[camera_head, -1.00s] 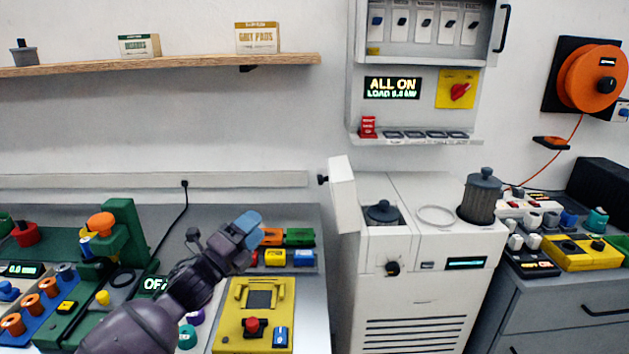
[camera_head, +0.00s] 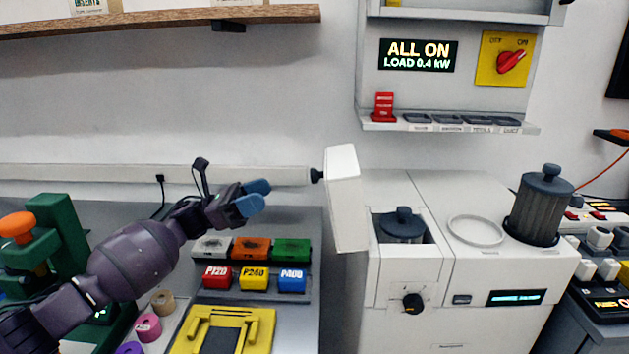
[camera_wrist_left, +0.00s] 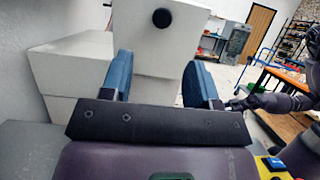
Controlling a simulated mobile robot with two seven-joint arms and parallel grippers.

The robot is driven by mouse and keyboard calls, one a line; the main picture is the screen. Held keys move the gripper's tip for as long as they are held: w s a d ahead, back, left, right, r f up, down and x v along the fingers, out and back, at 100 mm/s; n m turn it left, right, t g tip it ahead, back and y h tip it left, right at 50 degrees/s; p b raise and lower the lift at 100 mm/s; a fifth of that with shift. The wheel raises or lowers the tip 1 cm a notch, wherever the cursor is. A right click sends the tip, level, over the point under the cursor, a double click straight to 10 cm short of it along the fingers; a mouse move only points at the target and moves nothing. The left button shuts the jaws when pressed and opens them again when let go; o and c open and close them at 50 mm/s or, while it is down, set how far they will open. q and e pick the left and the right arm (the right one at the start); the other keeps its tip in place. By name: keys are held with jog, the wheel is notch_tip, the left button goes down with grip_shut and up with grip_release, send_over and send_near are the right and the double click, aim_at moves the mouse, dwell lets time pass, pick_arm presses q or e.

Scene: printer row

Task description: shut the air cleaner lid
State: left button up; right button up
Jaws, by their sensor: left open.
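The air cleaner (camera_head: 450,255) is a white cabinet right of centre in the head view. Its lid (camera_head: 346,198) stands upright on the left side of an open bay, with a black knob (camera_head: 317,175) facing left. A dark canister (camera_head: 402,225) sits in the bay. My left gripper (camera_head: 256,197) is open and empty, left of the lid and apart from it. In the left wrist view the lid (camera_wrist_left: 163,45) with its black knob (camera_wrist_left: 162,18) shows ahead, between and beyond the blue fingertips (camera_wrist_left: 162,80). My right gripper is not in the head view.
Several labelled sanding blocks (camera_head: 252,265) and a yellow fixture (camera_head: 225,330) lie on the bench below my left gripper. A green press (camera_head: 55,235) stands at left. A second canister (camera_head: 540,205) and a ring (camera_head: 475,230) are on the cleaner's right top. A shelf (camera_head: 160,20) hangs above.

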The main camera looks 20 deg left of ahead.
pick_arm(q)
jog(key=p+x, duration=0.1)
jog(key=x, duration=0.9)
jog(key=shift+d+r, duration=0.3)
jog(key=shift+d, duration=0.05)
jog(key=shift+s, duration=0.1)
grip_shut()
